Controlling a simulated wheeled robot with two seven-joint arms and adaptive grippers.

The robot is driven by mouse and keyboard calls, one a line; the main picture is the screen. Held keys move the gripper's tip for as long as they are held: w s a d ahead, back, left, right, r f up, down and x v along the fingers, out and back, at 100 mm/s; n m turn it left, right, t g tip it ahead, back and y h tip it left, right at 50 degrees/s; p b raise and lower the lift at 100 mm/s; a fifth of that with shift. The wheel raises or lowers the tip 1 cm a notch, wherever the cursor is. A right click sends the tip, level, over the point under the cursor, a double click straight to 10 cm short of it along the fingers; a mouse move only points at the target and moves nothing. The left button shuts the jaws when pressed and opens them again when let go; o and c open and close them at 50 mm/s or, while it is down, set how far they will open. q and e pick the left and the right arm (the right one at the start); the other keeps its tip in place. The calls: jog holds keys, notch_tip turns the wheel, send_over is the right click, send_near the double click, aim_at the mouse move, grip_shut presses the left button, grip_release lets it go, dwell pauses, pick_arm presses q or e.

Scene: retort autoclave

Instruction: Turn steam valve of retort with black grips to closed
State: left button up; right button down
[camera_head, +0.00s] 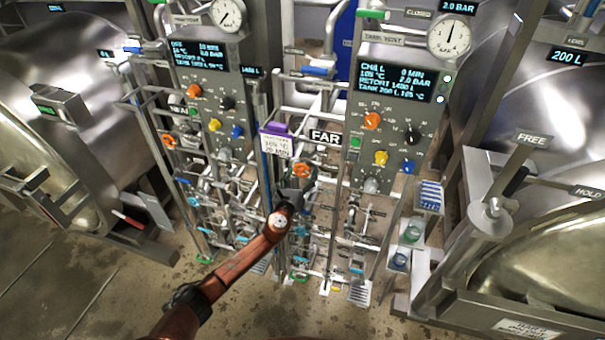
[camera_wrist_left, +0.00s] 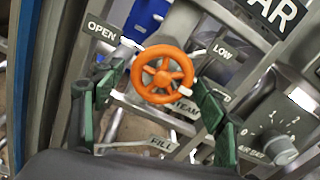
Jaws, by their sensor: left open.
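The steam valve is an orange spoked handwheel (camera_head: 302,170), on the pipework under the FAR sign. In the left wrist view the wheel (camera_wrist_left: 163,73) faces me, with a white mark at its lower right rim. Labels OPEN (camera_wrist_left: 102,31) and LOW (camera_wrist_left: 222,52) stand near it; a label behind it, partly hidden, seems to read STEAM. My left gripper (camera_head: 297,188) is open, its green-padded fingers (camera_wrist_left: 160,82) on either side of the wheel. I cannot tell whether they touch the rim. My right gripper is not in view.
The far control panel (camera_head: 390,125) stands above right of the wheel, and the other panel (camera_head: 209,100) to its left. Pipes and small valves crowd below. Steel retorts stand at both sides; FREE (camera_head: 532,139) and HOLD labels mark the right one. Floor is clear at lower left.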

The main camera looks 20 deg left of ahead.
pick_arm(q)
jog(key=shift+s, duration=0.1)
jog(key=s, duration=1.1)
jog(key=shift+s+a, duration=0.2)
jog(key=shift+s, duration=0.2)
